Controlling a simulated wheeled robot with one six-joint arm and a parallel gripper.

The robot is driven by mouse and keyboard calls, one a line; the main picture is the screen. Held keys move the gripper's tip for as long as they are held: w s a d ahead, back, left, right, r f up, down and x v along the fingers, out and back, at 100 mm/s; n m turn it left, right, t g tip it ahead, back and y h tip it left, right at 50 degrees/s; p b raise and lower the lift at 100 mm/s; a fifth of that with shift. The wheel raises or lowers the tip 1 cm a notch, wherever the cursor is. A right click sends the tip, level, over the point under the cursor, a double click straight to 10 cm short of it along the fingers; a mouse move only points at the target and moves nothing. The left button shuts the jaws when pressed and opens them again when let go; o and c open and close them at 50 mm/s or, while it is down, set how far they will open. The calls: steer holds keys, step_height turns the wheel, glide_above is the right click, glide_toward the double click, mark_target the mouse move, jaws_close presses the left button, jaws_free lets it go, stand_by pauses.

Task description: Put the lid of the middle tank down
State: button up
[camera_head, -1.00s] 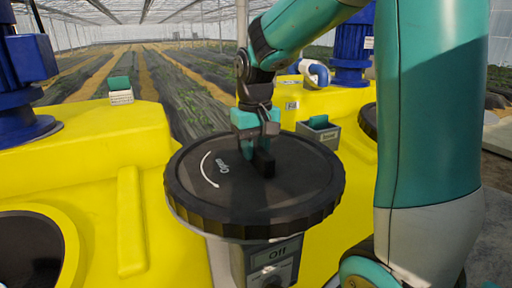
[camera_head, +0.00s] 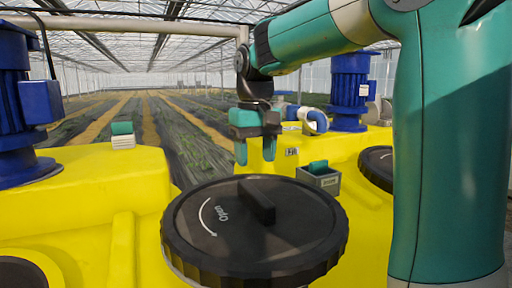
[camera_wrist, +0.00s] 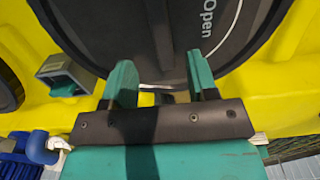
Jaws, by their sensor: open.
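The black round lid (camera_head: 205,245) lies over the middle yellow tank (camera_head: 338,225) in the head view, with a raised bar handle (camera_head: 257,201) and an "Open" arrow on top. It looks roughly level; I cannot tell whether it is fully seated. My gripper (camera_head: 256,152) is open and empty, above and behind the handle and clear of it. In the wrist view my two fingers (camera_wrist: 160,85) stand apart near the edge of the lid (camera_wrist: 140,35), and nothing is between them.
A grey box with a green piece (camera_head: 319,178) sits right of the lid. Blue motors stand on the left (camera_head: 18,100) and right (camera_head: 350,90). A second black lid (camera_head: 377,167) is at the right. A yellow tank (camera_head: 90,200) is at left.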

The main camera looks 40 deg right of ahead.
step_height(320, 180, up, 3)
steer(key=shift+f, duration=0.2)
